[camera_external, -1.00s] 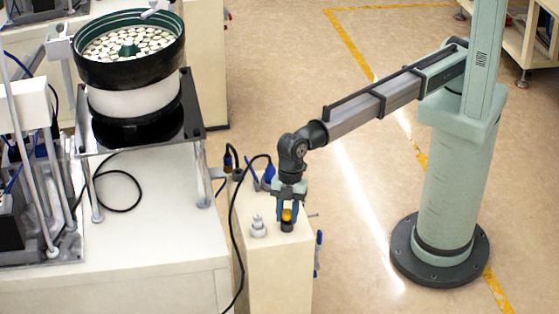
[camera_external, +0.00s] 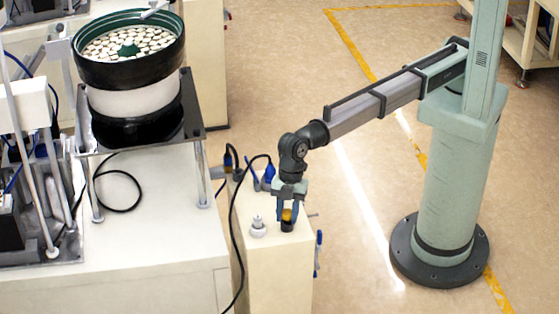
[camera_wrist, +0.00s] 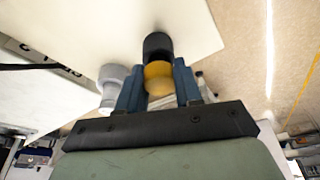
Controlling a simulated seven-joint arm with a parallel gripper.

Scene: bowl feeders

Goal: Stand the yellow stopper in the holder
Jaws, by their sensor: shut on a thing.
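The yellow stopper (camera_external: 287,214) is held between the blue fingers of my gripper (camera_external: 287,217), above the top of the cream box. In the wrist view, the stopper (camera_wrist: 158,78) sits between the two fingertips (camera_wrist: 158,84). A dark cylinder (camera_external: 287,226), which looks like the holder, is directly below the yellow part, in line with it. It also shows past the fingertips in the wrist view (camera_wrist: 157,45). The yellow and dark parts appear to meet; I cannot tell whether the stopper is seated. My gripper points down and is shut on the stopper.
A pale grey knobbed piece (camera_external: 258,228) stands left of the gripper on the cream box (camera_external: 277,262). Cables and blue-handled items are at the box's back and right side. The bowl feeder (camera_external: 128,55) stands at the left.

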